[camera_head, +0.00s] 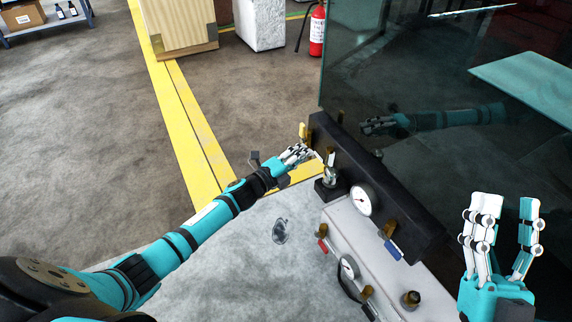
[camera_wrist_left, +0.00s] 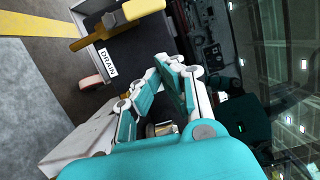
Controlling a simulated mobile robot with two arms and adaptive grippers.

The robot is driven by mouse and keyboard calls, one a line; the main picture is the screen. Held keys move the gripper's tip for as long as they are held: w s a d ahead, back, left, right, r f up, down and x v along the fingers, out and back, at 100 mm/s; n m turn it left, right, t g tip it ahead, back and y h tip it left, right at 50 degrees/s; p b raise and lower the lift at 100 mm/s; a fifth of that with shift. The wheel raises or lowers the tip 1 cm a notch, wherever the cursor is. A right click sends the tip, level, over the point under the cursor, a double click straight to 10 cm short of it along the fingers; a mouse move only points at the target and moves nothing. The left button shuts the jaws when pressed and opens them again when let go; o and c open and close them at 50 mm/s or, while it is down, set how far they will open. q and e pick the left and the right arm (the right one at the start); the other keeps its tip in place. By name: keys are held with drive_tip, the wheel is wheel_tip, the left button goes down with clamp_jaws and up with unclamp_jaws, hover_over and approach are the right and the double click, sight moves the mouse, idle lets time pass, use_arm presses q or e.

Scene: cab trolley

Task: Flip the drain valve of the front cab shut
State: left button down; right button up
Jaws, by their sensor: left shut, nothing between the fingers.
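The drain valve (camera_head: 302,131) has a yellow handle and sits at the far end of the dark panel in the head view. In the left wrist view, the yellow handle (camera_wrist_left: 138,10) shows at the top, beside a white label (camera_wrist_left: 108,62) reading DRAIN. My left gripper (camera_head: 301,153) is shut and empty, just on the near side of the valve. In the left wrist view, its fingertips (camera_wrist_left: 166,66) are apart from the handle. My right gripper (camera_head: 508,202) is open and empty at the lower right, fingers pointing up.
The dark panel (camera_head: 340,150) carries a round gauge (camera_head: 363,200) and a blue-handled valve (camera_head: 392,250). A red-handled valve (camera_head: 323,246) and a second gauge (camera_head: 348,267) are nearer. Dark glass (camera_head: 450,90) rises behind the panel. Open floor (camera_head: 90,130) lies left.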

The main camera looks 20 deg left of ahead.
use_arm(q)
drive_tip(key=p+v, duration=0.1)
drive_tip(key=v, duration=0.5)
drive_tip(key=shift+s, duration=0.35)
use_arm(e)
drive_tip(key=w+f+g+h, duration=0.2)
drive_tip(key=w+f+g, duration=0.1)
drive_tip(key=f, duration=0.3)
drive_tip(key=shift+w+g, duration=0.4)
drive_tip(key=shift+g, duration=0.3)
use_arm(q)
drive_tip(key=shift+a+r, duration=0.1)
drive_tip(key=shift+r, duration=0.05)
